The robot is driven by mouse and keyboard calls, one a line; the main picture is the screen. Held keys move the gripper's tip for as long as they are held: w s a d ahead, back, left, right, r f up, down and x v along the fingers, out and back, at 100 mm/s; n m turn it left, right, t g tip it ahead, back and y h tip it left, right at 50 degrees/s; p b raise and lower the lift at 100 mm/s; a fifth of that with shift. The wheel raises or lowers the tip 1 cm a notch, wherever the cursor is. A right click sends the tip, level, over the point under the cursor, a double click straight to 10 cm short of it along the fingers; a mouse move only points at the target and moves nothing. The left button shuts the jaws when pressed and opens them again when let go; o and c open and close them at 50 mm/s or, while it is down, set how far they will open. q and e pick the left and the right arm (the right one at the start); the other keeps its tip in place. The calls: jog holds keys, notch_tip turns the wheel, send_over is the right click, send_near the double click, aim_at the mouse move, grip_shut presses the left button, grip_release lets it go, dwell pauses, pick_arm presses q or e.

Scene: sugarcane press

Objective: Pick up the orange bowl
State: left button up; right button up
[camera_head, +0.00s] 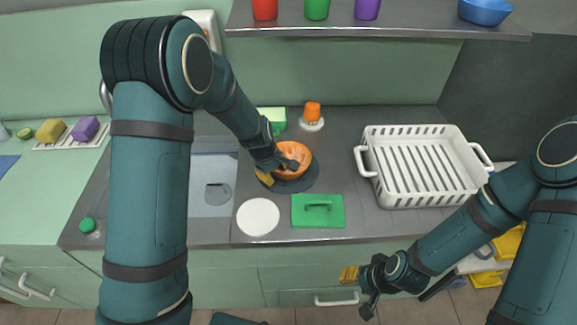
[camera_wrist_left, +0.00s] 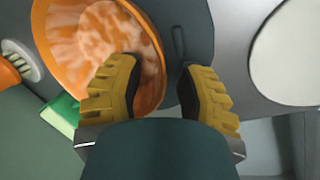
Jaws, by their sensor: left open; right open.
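The orange bowl (camera_head: 294,153) sits on a dark round mat (camera_head: 308,184) on the grey counter, with pale orange patches inside. It also shows large in the left wrist view (camera_wrist_left: 75,50). My left gripper (camera_head: 274,175) is open at the bowl's near left side. In the left wrist view its yellow fingertips (camera_wrist_left: 160,80) lie on either side of the bowl's rim, one over the inside and one outside. I cannot tell whether they touch it. My right gripper (camera_head: 358,290) is open and empty, low in front of the counter's drawers.
A white plate (camera_head: 258,217) and a green lid-like piece (camera_head: 318,212) lie in front of the bowl. An orange juicer-like item (camera_head: 313,114) stands behind. A white slotted basket (camera_head: 424,165) fills the right. A shelf (camera_head: 380,28) hangs above the back.

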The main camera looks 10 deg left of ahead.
pick_arm(q)
jog(key=shift+w+f, duration=0.1)
jog(key=shift+f, duration=0.1)
grip_shut()
